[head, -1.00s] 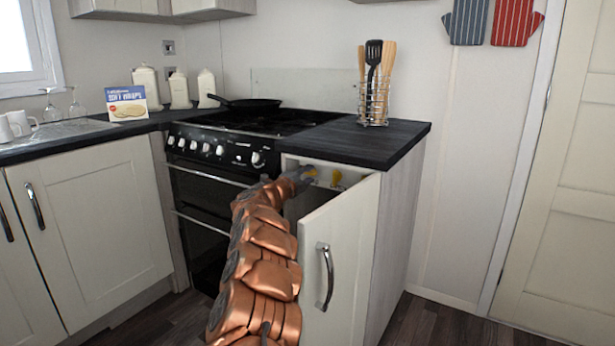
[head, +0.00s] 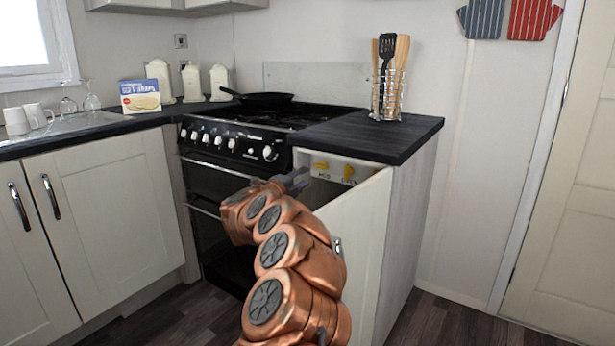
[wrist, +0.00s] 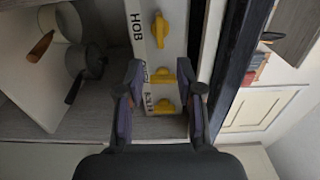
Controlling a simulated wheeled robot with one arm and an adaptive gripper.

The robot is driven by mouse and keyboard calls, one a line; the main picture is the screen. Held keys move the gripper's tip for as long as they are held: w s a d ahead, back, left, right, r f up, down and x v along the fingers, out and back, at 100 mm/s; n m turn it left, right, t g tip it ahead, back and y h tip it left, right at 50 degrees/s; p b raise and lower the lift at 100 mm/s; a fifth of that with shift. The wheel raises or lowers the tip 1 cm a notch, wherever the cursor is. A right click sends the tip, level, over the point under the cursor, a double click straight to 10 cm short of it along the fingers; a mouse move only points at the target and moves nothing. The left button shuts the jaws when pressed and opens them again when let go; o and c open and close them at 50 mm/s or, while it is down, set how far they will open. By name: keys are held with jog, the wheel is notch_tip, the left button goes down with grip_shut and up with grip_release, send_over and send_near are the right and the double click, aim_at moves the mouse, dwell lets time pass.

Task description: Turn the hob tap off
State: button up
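The hob tap (wrist: 159,28) is a yellow lever on a white panel inside the open cupboard, beside the label HOB at the top of the wrist view. Two more yellow taps, the middle one (wrist: 161,76) and the lowest one (wrist: 165,104), line up below it in that view. My gripper (wrist: 162,105) is open and empty, its fingers on either side of the lower taps in the picture; contact cannot be told. In the head view my gripper (head: 299,180) is at the cupboard opening, left of two visible yellow taps (head: 321,165).
The cupboard door (head: 362,235) stands open beside my arm. The dark worktop (head: 365,135) overhangs the panel. Pans (wrist: 62,24) are inside the cupboard. The cooker (head: 235,145) is directly left of it.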

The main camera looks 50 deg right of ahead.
jog(key=shift+a, duration=1)
